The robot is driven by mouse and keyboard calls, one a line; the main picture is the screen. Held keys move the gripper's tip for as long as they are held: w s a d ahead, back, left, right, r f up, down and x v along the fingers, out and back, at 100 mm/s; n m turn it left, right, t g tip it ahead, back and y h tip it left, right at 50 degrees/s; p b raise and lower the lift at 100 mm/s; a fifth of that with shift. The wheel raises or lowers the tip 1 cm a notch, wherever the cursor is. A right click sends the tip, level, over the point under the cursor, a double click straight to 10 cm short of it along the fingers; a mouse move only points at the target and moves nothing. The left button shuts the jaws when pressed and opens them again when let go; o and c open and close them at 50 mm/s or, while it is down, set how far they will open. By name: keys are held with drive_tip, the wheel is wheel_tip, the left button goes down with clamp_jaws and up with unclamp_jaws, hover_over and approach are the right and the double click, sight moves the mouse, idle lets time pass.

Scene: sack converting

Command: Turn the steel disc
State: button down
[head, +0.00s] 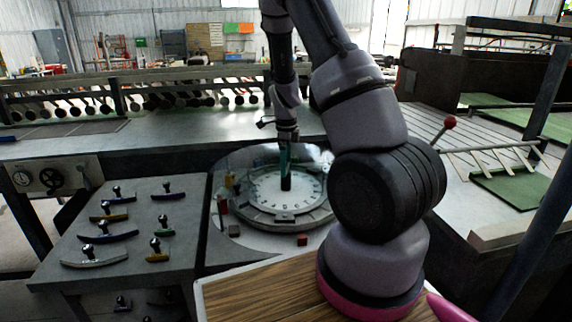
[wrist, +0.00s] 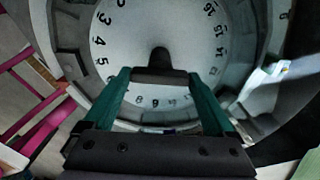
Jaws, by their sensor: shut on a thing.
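The steel disc (head: 262,192) is a pale round plate with black numbers around its edge, set in a grey ring on the metal bench. In the wrist view the disc (wrist: 130,40) fills the upper middle. My gripper (head: 286,180) points down over the disc. In the wrist view its green fingers (wrist: 160,78) are shut on a dark upright knob (wrist: 159,60) standing on the disc. The fingers hide part of the knob and some of the numbers.
Several handled stamps (head: 103,229) lie on a grey table at the left. Small coloured blocks stand around the disc, including a red one (head: 302,240). A lever with a red ball (head: 449,122) rises at the right. A wooden surface (head: 260,295) is in front.

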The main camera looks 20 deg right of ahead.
drive_tip(key=shift+w+m, duration=0.1)
drive_tip(key=shift+m, duration=3.2)
drive_tip(key=shift+r+m, duration=0.1)
drive_tip(key=shift+m, duration=3.2)
unclamp_jaws()
wheel_tip(320, 180, up, 11)
